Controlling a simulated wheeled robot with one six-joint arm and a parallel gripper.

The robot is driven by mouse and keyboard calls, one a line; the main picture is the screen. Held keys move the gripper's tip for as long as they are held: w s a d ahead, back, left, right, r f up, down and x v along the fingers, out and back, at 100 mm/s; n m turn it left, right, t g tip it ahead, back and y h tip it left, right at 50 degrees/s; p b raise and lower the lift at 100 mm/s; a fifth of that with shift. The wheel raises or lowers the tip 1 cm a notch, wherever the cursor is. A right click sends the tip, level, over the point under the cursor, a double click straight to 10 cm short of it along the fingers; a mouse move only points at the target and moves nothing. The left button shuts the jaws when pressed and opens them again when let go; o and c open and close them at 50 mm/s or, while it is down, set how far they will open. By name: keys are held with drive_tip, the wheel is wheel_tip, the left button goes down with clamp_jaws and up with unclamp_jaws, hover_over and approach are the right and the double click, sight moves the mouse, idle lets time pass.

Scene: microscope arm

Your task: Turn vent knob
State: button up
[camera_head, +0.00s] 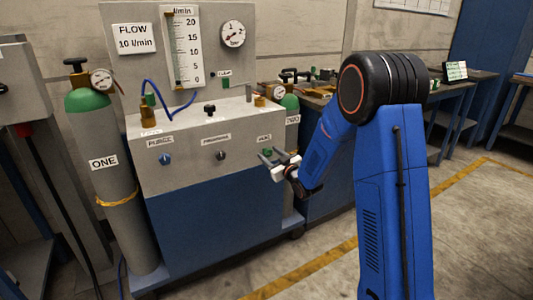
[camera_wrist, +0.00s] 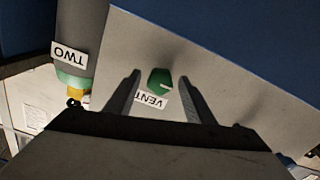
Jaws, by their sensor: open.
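The green vent knob (camera_wrist: 159,77) sits on the pale panel (camera_wrist: 205,72) in the wrist view, with a white mark across its right side. Its VENT label (camera_wrist: 150,99) appears upside down just below it. My gripper (camera_wrist: 160,76) is open, with one finger on each side of the knob and visible gaps to both. I cannot tell how far the fingertips are from the panel. In the head view, my gripper (camera_head: 271,157) is at the right end of the panel front, partly hiding the green knob (camera_head: 267,152).
The blue purge knob (camera_head: 165,159) and a dark middle knob (camera_head: 221,154) lie left along the same panel. Gas cylinder ONE (camera_head: 110,205) stands at the left; cylinder TWO (camera_wrist: 75,35) is beside the panel. Open floor lies in front of the cabinet.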

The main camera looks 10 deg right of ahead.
drive_tip(key=c, duration=1.1)
drive_tip(key=shift+o, duration=0.2)
drive_tip(key=shift+m, duration=0.5)
drive_tip(key=m, duration=0.3)
drive_tip(key=shift+m, duration=0.4)
drive_tip(key=m, duration=0.4)
drive_tip(key=shift+m, duration=0.3)
drive_tip(key=m, duration=0.4)
drive_tip(key=shift+f+m, duration=0.1)
drive_tip(key=shift+m, duration=2.1)
